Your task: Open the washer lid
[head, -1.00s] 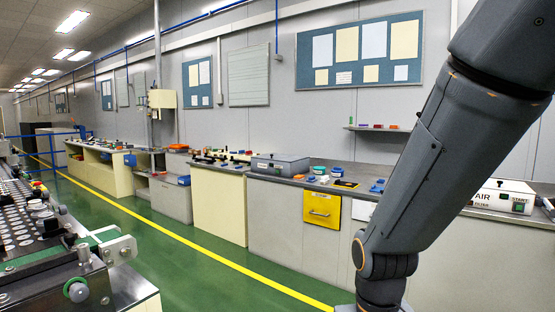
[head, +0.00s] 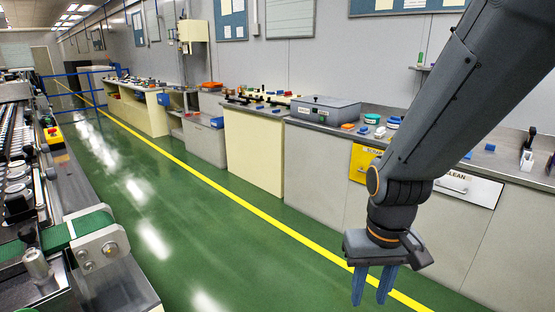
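A grey box with a flat, closed lid (head: 325,108) sits on the back bench, right of the cream cabinet. It has a small label on its front that I cannot read clearly, and it looks like the washer. My gripper (head: 371,290) hangs low at the right of centre, fingers pointing down over the green floor. Its two blue fingers are apart with nothing between them. It is well in front of the bench and clear of the box.
The grey bench (head: 330,155) runs along the wall with small coloured parts on top. A conveyor machine (head: 100,245) stands at the left. Green floor (head: 215,225) lies open between.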

